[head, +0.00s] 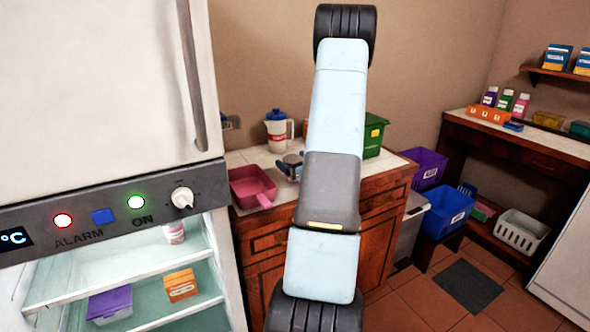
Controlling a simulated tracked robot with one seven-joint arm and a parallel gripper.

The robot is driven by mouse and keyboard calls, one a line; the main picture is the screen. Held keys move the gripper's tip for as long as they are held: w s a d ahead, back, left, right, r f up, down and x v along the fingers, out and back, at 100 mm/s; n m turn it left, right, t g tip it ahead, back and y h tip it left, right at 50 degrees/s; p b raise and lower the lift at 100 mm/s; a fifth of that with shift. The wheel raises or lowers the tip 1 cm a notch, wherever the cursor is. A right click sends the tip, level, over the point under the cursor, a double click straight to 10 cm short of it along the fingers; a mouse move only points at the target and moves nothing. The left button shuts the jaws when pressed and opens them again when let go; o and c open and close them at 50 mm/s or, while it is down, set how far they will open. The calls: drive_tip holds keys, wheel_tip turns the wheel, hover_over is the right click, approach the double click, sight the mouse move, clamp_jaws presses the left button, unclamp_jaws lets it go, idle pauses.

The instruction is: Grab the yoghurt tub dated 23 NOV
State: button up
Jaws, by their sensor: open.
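A small white and pink tub (174,232) stands on the upper shelf of the open lower fridge compartment, near its right side. Its top is cut off by the control panel above. It may be a yoghurt tub, but no date can be read on it. No other tub of this kind shows. My arm (330,130) rises through the middle of the view, in front of the counter. My gripper cannot be made out.
The fridge shelf (120,272) also has a purple-lidded box (109,304) and an orange box (181,285) below it. The counter holds a pink pan (250,184), a jug (277,134), a green bin (374,134) and an unclear grey item (291,164). Crates stand right.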

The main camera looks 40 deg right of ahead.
drive_tip(key=shift+c, duration=0.4)
drive_tip(key=c, duration=1)
